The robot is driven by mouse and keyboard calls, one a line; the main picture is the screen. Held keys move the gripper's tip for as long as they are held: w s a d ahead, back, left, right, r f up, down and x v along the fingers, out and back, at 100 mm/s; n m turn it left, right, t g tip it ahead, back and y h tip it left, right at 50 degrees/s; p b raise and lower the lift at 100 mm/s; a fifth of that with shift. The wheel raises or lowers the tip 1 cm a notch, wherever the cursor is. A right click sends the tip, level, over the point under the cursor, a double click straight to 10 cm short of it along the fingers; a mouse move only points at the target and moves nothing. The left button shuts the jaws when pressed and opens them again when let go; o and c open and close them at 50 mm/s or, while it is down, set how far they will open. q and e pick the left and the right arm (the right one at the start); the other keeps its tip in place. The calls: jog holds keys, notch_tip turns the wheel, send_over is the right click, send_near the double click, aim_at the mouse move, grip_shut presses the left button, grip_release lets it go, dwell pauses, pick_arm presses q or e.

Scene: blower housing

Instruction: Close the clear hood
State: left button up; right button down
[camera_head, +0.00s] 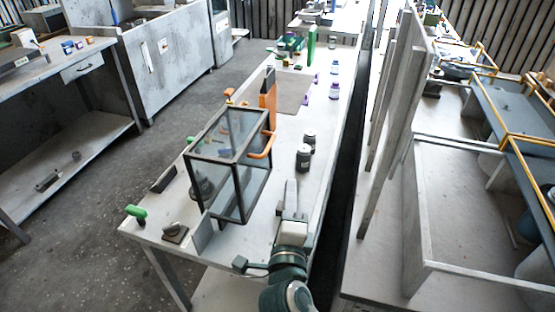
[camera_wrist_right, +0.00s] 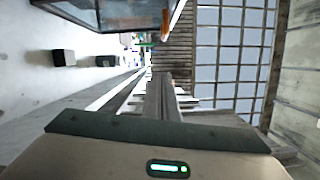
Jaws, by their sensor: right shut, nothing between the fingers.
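The clear hood (camera_head: 223,150) is a box of see-through panes in a dark frame, over the near part of the long white bench. It looks tilted, but I cannot tell exactly how far it stands open. An orange handle (camera_head: 265,147) sticks out on its right side. My right gripper (camera_head: 291,184) is shut and empty, to the right of the hood's near lower corner and apart from the handle. The wrist view shows part of the hood (camera_wrist_right: 130,14) at the top. A dark rounded part (camera_head: 201,188) shows behind the panes. My left gripper is out of view.
A green-handled item (camera_head: 136,213) and a small dark block (camera_head: 175,232) lie at the near left corner. Bare bench lies around my right gripper.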

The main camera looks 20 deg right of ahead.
jog(key=shift+w, duration=0.1)
pick_arm(q)
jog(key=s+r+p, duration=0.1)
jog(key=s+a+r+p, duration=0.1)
jog(key=p, duration=0.1)
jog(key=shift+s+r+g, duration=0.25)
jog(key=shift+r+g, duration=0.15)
pick_arm(e)
jog(key=w+r, duration=0.1)
jog(key=w, duration=1)
jog(key=shift+w, duration=0.2)
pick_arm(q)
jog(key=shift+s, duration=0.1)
pick_arm(e)
jog(key=shift+r, duration=0.1)
